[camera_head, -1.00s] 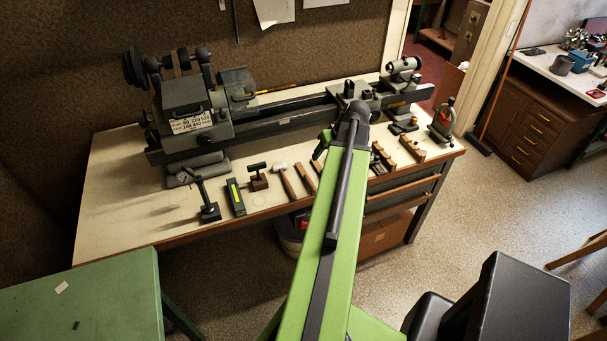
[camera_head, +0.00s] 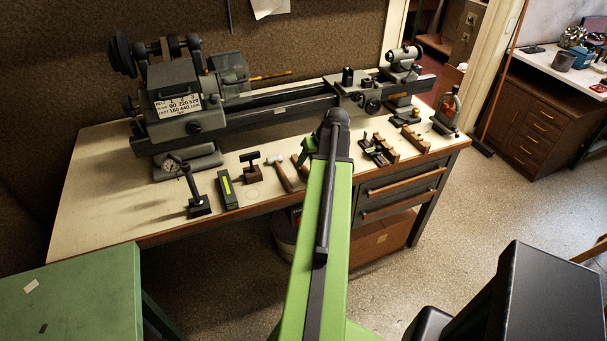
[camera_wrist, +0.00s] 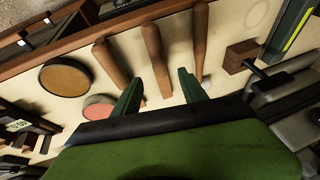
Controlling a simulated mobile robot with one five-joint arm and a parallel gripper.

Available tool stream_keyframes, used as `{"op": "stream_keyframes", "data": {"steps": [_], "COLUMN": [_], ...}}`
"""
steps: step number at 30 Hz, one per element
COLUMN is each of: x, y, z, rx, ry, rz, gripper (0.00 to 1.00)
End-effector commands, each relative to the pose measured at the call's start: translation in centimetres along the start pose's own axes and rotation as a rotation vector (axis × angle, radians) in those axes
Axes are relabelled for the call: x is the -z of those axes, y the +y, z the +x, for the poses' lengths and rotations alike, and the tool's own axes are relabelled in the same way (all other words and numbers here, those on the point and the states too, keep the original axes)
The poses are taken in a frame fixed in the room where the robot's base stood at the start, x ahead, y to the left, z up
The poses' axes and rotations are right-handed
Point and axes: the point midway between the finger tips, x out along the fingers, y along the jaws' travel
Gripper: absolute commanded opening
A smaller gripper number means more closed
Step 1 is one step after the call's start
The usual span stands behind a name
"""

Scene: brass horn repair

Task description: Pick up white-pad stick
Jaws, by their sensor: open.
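My gripper (camera_wrist: 159,78) is open in the wrist view, with its two green fingers apart over the bench. The lower end of a wooden stick (camera_wrist: 153,50) shows between the fingers, not gripped. Another wooden stick (camera_wrist: 108,62) lies to its left, and a wooden handle (camera_wrist: 200,40) lies to its right.
A lathe (camera_head: 190,110) fills the back of the bench (camera_head: 110,200). A black stand (camera_head: 198,198), a green-black block (camera_head: 227,192) and a small T-handled block (camera_head: 251,172) stand at left. Wooden blocks (camera_head: 412,140) are at right. Two round discs (camera_wrist: 65,78) show left of the sticks.

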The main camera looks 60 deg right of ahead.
Motion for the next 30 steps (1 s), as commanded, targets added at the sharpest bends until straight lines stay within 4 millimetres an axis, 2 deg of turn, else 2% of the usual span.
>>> {"op": "stream_keyframes", "data": {"steps": [1,6,14,25,30], "x": [-0.3,-0.4,-0.2,-0.2,-0.2], "y": [0.1,0.1,-0.1,0.0,0.0], "z": [1.6,4.3,4.1,4.1,4.1], "rx": [0.000,0.000,0.000,-0.001,-0.001], "ry": [0.000,0.000,0.000,0.000,0.000], "rz": [-0.001,-0.001,0.000,0.001,0.001], "gripper": [0.50,0.50,0.49,0.01,0.00]}}
